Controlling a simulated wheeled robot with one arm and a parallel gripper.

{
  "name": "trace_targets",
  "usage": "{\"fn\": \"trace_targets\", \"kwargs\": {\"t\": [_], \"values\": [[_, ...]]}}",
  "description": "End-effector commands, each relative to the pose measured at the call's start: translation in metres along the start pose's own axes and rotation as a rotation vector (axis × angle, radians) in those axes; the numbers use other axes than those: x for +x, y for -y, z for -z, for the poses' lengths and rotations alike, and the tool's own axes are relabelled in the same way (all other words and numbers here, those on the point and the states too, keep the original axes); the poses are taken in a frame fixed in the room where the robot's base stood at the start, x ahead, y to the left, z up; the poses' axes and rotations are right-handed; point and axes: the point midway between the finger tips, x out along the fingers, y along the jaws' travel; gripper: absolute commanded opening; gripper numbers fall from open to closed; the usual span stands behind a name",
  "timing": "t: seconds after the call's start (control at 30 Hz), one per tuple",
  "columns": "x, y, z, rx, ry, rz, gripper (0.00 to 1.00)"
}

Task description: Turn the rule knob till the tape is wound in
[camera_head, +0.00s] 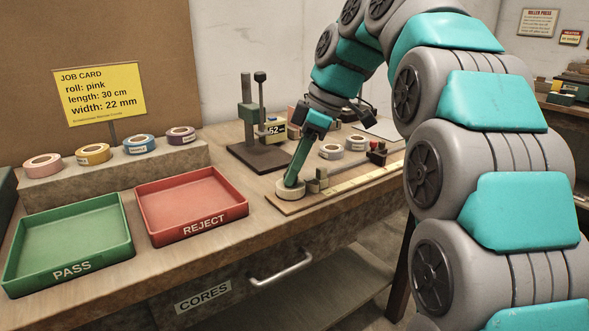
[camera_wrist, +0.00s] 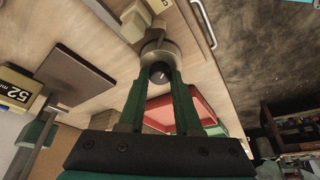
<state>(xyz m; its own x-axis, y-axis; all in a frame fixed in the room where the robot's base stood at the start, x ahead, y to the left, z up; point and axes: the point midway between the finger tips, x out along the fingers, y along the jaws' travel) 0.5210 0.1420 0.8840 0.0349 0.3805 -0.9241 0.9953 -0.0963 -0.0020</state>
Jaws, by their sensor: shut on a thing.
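My gripper (camera_head: 292,181) points down at the near left end of the rule board (camera_head: 288,208). In the wrist view its two green fingers (camera_wrist: 160,82) are closed on the sides of a small dark round knob (camera_wrist: 160,72) with a pale mark on top. The knob sits at the middle of a pale round drum (camera_head: 284,193), which also shows in the wrist view (camera_wrist: 158,48). A pale strip (camera_head: 366,178) with marks runs along the board to the right. How much tape is out cannot be told.
A small block (camera_head: 317,182) stands on the board beside the drum. White rolls (camera_head: 331,149) lie behind it. A gauge stand (camera_head: 262,156) is at the back. A red REJECT tray (camera_head: 193,205) and a green PASS tray (camera_head: 68,243) are left. Coloured rolls (camera_head: 95,153) line a ledge.

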Motion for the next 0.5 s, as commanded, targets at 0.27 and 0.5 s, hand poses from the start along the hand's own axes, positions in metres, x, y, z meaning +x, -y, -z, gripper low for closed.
{"fn": "trace_targets", "kwargs": {"t": [0.27,0.5], "values": [[-0.0002,0.0004,0.0001,0.088,-0.002,-0.040,0.00],[-0.0004,0.0003,0.0000,0.088,-0.002,-0.039,0.37]]}}
